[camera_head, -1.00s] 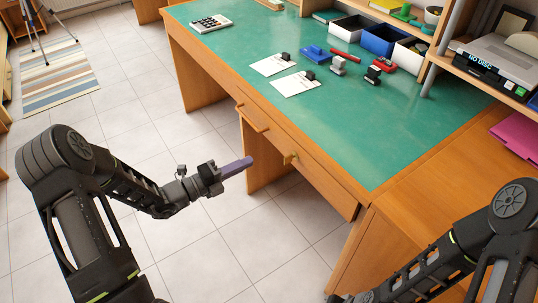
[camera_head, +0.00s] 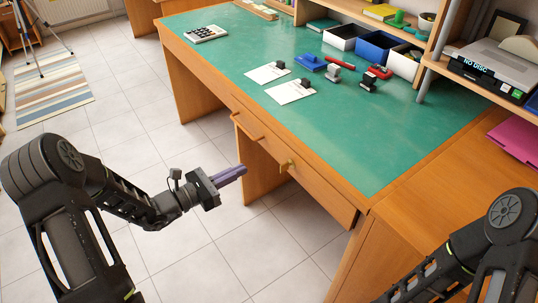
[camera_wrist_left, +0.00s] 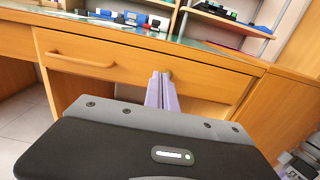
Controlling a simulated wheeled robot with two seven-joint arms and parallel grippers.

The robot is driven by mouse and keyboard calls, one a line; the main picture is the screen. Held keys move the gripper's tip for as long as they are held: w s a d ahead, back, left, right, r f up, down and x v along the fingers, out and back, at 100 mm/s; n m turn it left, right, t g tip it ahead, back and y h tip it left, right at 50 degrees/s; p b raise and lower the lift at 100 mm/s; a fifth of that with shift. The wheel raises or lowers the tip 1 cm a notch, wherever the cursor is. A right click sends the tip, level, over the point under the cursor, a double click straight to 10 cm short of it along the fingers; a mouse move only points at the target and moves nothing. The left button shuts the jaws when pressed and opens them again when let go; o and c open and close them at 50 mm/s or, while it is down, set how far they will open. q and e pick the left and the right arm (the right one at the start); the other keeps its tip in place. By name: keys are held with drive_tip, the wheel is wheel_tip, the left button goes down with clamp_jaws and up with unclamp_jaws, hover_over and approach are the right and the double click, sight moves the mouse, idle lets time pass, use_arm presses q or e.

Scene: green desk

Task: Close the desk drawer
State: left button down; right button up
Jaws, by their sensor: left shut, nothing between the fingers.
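The wooden desk drawer (camera_head: 310,187) sits under the front edge of the green desktop. My right gripper is out of view.
The green desktop (camera_head: 350,135) holds white papers (camera_head: 290,92), a calculator (camera_head: 206,33), stamps and small boxes. A wooden cabinet (camera_head: 430,200) adjoins on the right. The tiled floor before the desk is clear.

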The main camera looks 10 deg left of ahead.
sight(286, 146)
use_arm(q)
drive_tip(key=b+x, duration=0.1)
drive_tip(key=x, duration=1.3)
drive_tip(key=shift+w+d+r+b, duration=0.1)
drive_tip(key=shift+w+d+b, duration=0.2)
drive_tip(key=shift+w+d, duration=0.1)
drive_tip(key=shift+w+r, duration=0.1)
drive_tip(key=shift+r, duration=0.15)
drive_tip(key=shift+w+d+f, duration=0.15)
drive_tip(key=shift+w+d, duration=0.2)
